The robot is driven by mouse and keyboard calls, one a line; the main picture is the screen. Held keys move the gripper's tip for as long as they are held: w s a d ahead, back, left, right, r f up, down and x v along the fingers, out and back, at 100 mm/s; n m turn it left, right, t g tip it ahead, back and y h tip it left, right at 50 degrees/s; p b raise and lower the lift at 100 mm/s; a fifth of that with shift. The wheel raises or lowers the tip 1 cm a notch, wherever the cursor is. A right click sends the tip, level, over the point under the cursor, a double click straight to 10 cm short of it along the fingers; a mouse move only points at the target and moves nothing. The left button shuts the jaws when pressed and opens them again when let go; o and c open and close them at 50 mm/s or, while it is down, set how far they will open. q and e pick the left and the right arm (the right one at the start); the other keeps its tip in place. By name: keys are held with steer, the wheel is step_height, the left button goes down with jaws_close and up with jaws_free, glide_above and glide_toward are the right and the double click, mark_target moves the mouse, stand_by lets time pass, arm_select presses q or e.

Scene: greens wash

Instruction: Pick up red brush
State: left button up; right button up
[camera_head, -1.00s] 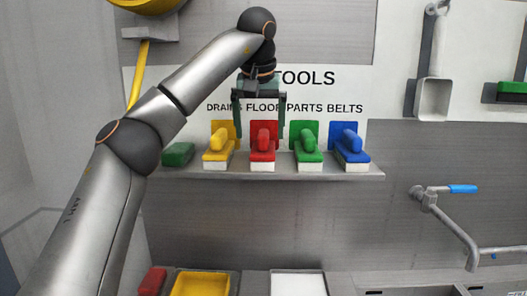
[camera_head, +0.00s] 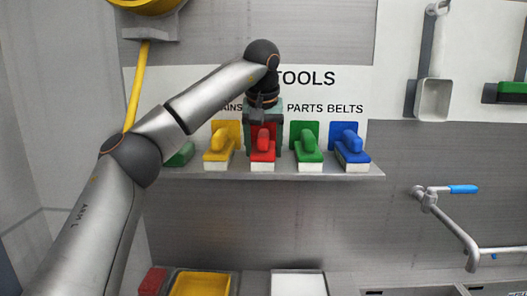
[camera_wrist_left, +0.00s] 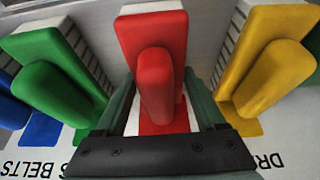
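The red brush (camera_head: 262,153) stands on the wall shelf between a yellow and a green brush. It fills the middle of the left wrist view (camera_wrist_left: 156,85), with its raised grip toward the camera. My left gripper (camera_wrist_left: 159,105) is lowered over it, one finger on each side. In the wrist view, gaps show between the fingers and the raised grip. The fingertips lie close to the sides of the brush's wider red part, and contact there is unclear. In the head view, the gripper and wrist cover the brush's upper back part. My right gripper is not in view.
The yellow brush (camera_head: 220,152) and green brush (camera_head: 307,153) stand close on either side, with a blue brush (camera_head: 350,153) farther right. A green item (camera_head: 180,154) lies at the shelf's left end. The shelf (camera_head: 290,176) has bare room in front. A tap (camera_head: 450,225) is at right.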

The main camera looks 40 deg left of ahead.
mark_target(264, 131)
arm_select(q)
steer(key=c, duration=1)
steer(key=shift+s+d+r, duration=0.15)
steer(key=shift+r, duration=0.35)
step_height(264, 131, up, 4)
steer(key=shift+r, duration=0.1)
step_height(264, 131, up, 2)
steer(key=s+d+b, duration=0.1)
steer(key=s+d, duration=0.1)
steer(key=s+d+b, duration=0.2)
steer(key=s, duration=0.1)
steer(key=shift+s+d, duration=0.25)
steer(key=s+d, duration=0.2)
steer(key=s, duration=0.1)
steer(key=s+d, duration=0.3)
steer(key=s+d+b, duration=0.1)
steer(key=s+d, duration=0.2)
steer(key=shift+s, duration=0.25)
